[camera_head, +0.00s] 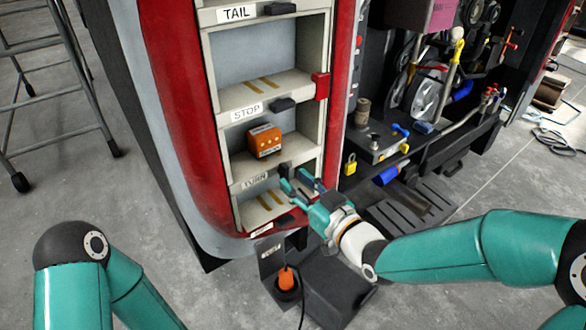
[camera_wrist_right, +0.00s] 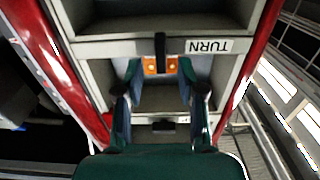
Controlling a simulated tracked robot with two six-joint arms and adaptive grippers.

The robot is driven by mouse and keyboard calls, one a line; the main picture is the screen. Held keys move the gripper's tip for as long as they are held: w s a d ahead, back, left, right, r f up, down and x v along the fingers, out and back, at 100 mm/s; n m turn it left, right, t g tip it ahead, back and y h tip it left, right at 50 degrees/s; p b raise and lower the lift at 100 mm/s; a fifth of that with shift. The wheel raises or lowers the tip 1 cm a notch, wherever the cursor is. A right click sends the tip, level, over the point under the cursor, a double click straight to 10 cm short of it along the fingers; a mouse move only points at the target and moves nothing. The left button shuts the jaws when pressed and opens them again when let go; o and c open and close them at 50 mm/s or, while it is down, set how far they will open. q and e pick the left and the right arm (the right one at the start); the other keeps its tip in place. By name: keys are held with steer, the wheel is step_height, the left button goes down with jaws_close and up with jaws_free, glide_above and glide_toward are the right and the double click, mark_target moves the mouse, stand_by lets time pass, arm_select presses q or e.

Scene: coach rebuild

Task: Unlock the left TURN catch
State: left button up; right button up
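The TURN compartment (camera_head: 250,205) of the lamp rack is open-fronted, with a TURN label (camera_head: 255,180) on the ledge above it. In the right wrist view the TURN label (camera_wrist_right: 208,46) appears upside down. Beside it is a black catch (camera_wrist_right: 160,48), upright across the ledge. My right gripper (camera_head: 294,182) is at the right side of this ledge. My left gripper is out of view; only my left arm shows.
An orange module (camera_head: 265,142) sits in the STOP compartment above. Black catches (camera_head: 283,104) (camera_head: 280,9) show by the STOP and TAIL labels. A black holder with an orange piece (camera_head: 287,280) is below. A dark bench (camera_head: 375,145) is right; a metal frame (camera_head: 60,110) stands left.

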mark_target(288, 174)
steer(key=shift+p+x, duration=0.3)
steer(key=shift+x, duration=1.6)
